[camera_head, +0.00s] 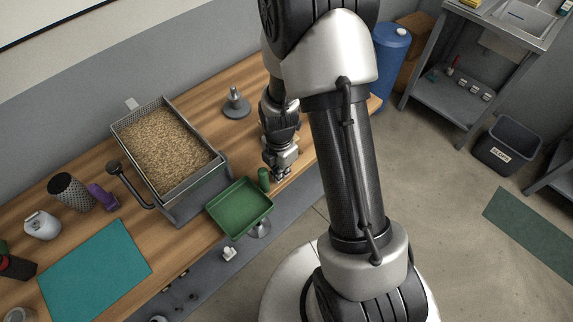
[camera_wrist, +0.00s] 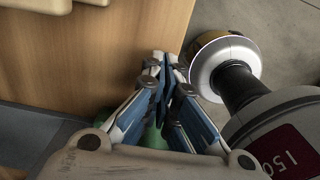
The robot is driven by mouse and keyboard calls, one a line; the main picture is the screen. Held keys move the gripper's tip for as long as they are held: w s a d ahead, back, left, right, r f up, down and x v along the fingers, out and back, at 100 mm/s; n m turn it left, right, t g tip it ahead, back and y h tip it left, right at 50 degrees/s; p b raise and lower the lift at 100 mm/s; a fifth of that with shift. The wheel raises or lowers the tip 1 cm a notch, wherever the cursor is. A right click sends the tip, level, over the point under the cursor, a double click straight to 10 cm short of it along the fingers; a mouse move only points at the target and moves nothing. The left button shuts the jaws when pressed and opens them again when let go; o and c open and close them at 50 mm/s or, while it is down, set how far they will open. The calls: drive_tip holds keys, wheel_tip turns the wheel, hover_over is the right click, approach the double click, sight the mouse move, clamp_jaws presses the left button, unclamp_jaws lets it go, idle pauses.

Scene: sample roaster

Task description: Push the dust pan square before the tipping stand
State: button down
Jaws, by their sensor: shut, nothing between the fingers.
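The green dust pan (camera_head: 238,209) lies at the table's front edge, its near corner appearing to reach past the edge. The tipping stand (camera_head: 190,207) is just up and left of it, bearing a mesh tray of tan grain (camera_head: 167,150). The pan's near-stand side looks roughly parallel to the stand's front, but I cannot tell exactly. A short green upright piece (camera_head: 264,178) stands by the pan's upper right corner. My gripper (camera_head: 282,175) is low, right beside this piece; I cannot tell if they touch. In the wrist view its fingers (camera_wrist: 165,62) are shut and empty.
A black-knobbed lever (camera_head: 115,168) juts from the stand's left side. A teal mat (camera_head: 95,272), a purple item (camera_head: 102,197) and a dark mesh cup (camera_head: 72,191) lie left. A grey weight-like object (camera_head: 236,104) stands behind my gripper.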

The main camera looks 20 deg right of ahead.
sight(261, 195)
drive_tip(key=shift+s+a, duration=0.25)
drive_tip(key=shift+a, duration=0.5)
drive_tip(key=a, duration=0.2)
drive_tip(key=s+a, duration=0.1)
drive_tip(key=a, duration=0.1)
drive_tip(key=s+a, duration=0.1)
drive_tip(key=a, duration=0.1)
drive_tip(key=shift+a, duration=0.1)
